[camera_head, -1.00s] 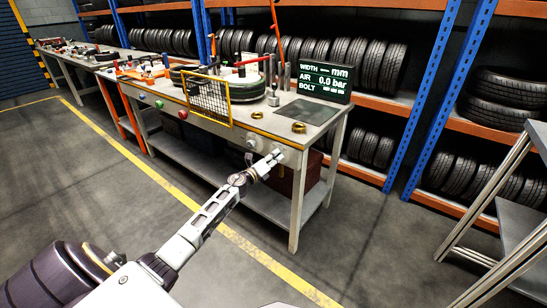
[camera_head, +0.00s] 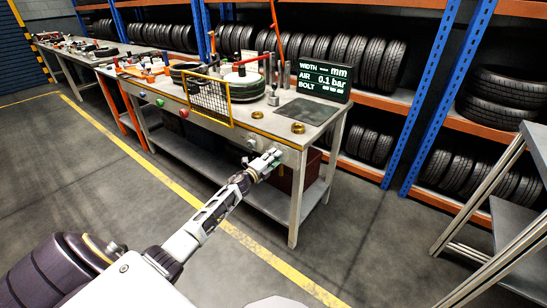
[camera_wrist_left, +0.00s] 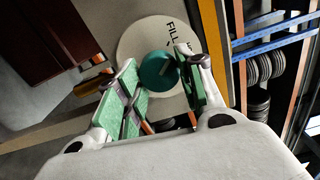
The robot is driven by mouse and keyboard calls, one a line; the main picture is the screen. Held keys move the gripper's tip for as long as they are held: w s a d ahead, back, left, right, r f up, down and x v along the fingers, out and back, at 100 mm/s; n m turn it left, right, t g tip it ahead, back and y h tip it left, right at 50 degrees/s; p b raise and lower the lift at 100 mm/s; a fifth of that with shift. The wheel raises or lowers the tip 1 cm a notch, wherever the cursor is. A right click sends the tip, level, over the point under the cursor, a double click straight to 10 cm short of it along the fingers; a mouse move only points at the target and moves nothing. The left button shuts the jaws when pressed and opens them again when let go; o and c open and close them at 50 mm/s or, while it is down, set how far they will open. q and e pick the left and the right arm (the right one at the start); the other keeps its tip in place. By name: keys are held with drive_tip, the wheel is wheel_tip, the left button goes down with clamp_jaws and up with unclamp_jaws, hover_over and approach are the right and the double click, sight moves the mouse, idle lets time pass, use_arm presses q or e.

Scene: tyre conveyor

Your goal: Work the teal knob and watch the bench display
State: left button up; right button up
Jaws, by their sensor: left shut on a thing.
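The teal knob (camera_wrist_left: 157,72) sits on a round white plate (camera_wrist_left: 133,43) marked FILL, on the bench's front side. My left gripper (camera_wrist_left: 160,66) is shut on the knob, with a green-padded finger on each side of it. In the head view my left gripper (camera_head: 268,163) reaches the front of the bench (camera_head: 235,130), and the knob is too small or hidden to make out there. The bench display (camera_head: 323,83) reads WIDTH with a dash and mm, AIR 0.1 bar, and BOLT with unclear marks. My right gripper is not in view.
A yellow-framed mesh guard (camera_head: 207,101) stands at the bench front, left of my gripper. A green button (camera_head: 160,102) and a red button (camera_head: 183,113) are farther left. A metal-framed stand (camera_head: 500,195) is at the right. Tyre racks stand behind.

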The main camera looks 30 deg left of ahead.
use_arm(q)
drive_tip(key=shift+n+p, duration=0.3)
drive_tip(key=shift+n, duration=0.3)
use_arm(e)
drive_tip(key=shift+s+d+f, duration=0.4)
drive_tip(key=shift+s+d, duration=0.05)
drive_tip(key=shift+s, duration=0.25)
use_arm(q)
drive_tip(key=o, duration=1)
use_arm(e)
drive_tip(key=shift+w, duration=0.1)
use_arm(q)
drive_tip(key=shift+s, duration=0.1)
drive_tip(key=shift+s+a, duration=0.15)
drive_tip(key=shift+s, duration=1.8)
drive_tip(key=shift+s+a, duration=0.2)
drive_tip(key=shift+s, duration=1.8)
drive_tip(key=shift+s+a, duration=0.15)
drive_tip(key=shift+s, duration=1.8)
drive_tip(key=shift+f, duration=0.1)
